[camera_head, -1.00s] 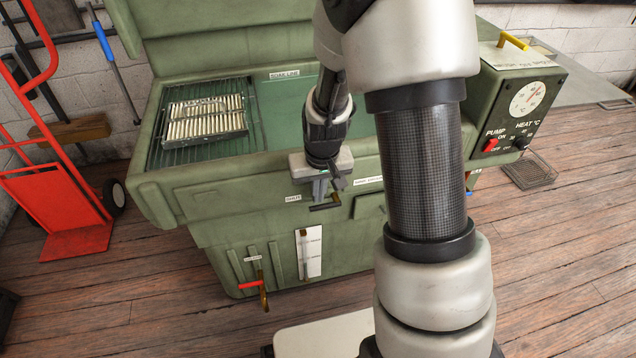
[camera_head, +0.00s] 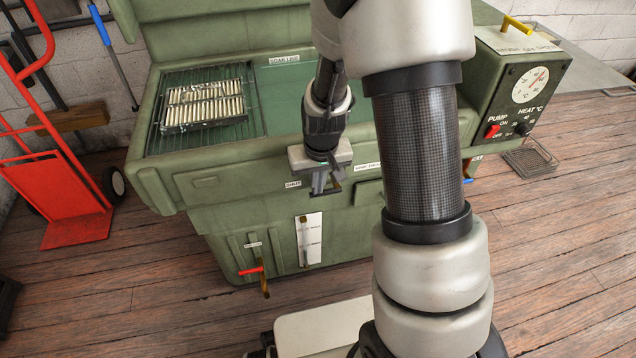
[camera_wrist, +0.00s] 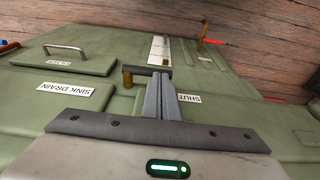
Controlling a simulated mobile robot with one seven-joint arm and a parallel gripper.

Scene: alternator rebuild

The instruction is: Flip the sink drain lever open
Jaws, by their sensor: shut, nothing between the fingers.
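The sink drain lever (camera_wrist: 148,69) is a dark bar with a brass end on the green washer's front, in the wrist view. It lies across, between a SINK DRAIN label (camera_wrist: 66,92) and a SHUT label (camera_wrist: 188,98). My gripper (camera_wrist: 161,80) is shut and empty, with its fingertips right at the bar's right part; I cannot tell whether they touch. In the head view my gripper (camera_head: 325,192) is in front of the washer's front panel, beside the SHUT label (camera_head: 293,184), and the lever is mostly hidden behind it.
A lower brass valve with a red handle (camera_head: 250,271) sits on the washer's front, left of a white sight panel (camera_head: 309,239). A control box (camera_head: 520,95) stands right. A red hand truck (camera_head: 60,190) stands left.

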